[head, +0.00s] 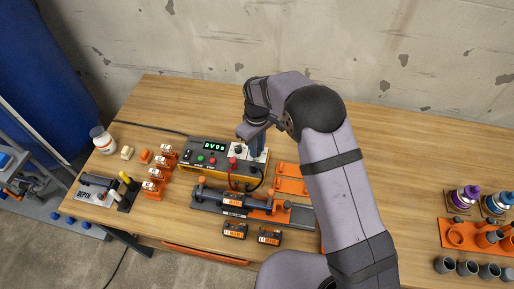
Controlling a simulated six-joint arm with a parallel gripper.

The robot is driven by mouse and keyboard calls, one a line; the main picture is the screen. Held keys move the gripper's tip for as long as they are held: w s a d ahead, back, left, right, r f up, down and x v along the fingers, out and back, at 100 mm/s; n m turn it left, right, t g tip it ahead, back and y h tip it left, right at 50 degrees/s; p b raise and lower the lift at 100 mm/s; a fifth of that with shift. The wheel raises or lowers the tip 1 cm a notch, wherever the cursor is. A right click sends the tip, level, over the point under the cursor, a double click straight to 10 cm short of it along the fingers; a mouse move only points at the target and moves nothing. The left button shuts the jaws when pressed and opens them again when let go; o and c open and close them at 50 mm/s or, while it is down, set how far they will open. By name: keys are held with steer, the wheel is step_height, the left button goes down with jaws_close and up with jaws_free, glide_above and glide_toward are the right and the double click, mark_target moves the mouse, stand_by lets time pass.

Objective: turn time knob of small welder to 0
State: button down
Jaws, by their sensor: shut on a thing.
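The small welder (176,153) is a low dark box with yellow edging at the middle of the bench. My gripper (247,139) points down over this panel, shut on what appears to be the time knob. The fingers and wrist hide most of the knob, so its pointer and setting cannot be read.
Black-and-orange boxes (269,237) lie in front. Orange fittings (153,186) stand left. Purple-and-white bottles (464,196) and grey cups stand far right. The bench behind the welder is clear.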

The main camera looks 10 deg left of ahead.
steer(key=shift+n+b, duration=0.3)
steer(key=shift+n, duration=1.7)
steer(key=c, duration=1.6)
jaws_free()
steer(key=shift+r+b, duration=1.1)
steer(key=shift+r, duration=2.6)
